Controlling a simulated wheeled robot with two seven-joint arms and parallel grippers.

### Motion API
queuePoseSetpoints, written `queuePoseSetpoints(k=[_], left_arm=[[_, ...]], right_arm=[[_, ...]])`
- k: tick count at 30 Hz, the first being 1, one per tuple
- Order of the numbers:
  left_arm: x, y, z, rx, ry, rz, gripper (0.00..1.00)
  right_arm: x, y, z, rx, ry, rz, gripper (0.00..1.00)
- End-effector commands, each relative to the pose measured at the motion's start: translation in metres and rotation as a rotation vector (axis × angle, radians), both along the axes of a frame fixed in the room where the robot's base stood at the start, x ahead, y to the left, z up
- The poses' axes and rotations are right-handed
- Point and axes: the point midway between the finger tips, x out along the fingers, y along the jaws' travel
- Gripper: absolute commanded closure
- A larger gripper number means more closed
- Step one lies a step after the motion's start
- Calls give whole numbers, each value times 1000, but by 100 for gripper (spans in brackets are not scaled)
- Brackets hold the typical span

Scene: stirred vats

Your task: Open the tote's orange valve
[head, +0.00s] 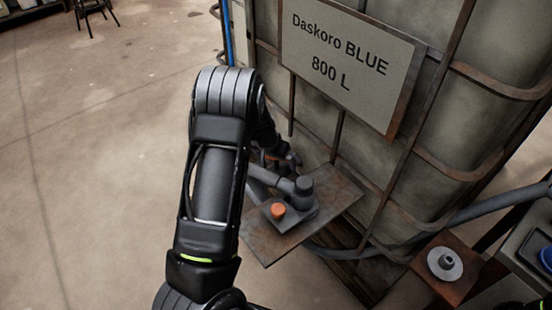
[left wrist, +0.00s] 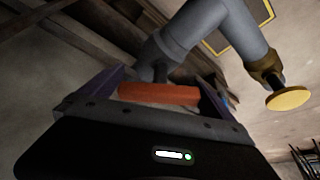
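The tote (head: 440,110) is a grey tank in a rusty cage with a sign reading "Daskoro BLUE 800 L". My left gripper (head: 283,160) is at the tote's lower front, partly hidden behind my left forearm. In the left wrist view, the orange valve handle (left wrist: 158,94) is a bar below a grey pipe (left wrist: 190,35). It lies across the space between my left gripper's two fingers (left wrist: 162,82), which stand wide apart. I see no clear grip on it. In the head view the handle is mostly hidden by my arm. My right gripper is not in view.
A rusty plate (head: 335,198) below the gripper carries a grey fitting (head: 303,188) and an orange knob (head: 278,210). A yellow disc (left wrist: 288,98) ends a pipe branch. A grey flanged part (head: 445,263) stands at the right.

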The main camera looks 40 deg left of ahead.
Motion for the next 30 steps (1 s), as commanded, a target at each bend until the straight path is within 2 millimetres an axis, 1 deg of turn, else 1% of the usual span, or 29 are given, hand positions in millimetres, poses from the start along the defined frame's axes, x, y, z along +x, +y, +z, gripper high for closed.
queuePoseSetpoints(k=[5,8,11,19,22,25,30], left_arm=[[0,0,1,-1,0,0,0],[-1,-1,5,-1,0,0,0],[-5,-1,16,-1,-1,0,0],[-21,-4,58,0,-2,-1,0],[-26,-5,68,0,-1,-1,0],[-29,-6,72,-1,0,0,0],[-30,-5,72,0,1,0,0]], right_arm=[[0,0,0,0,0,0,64],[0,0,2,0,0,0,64],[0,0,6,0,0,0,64],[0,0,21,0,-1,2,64],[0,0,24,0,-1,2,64],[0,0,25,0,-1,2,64],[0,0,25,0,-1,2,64]])
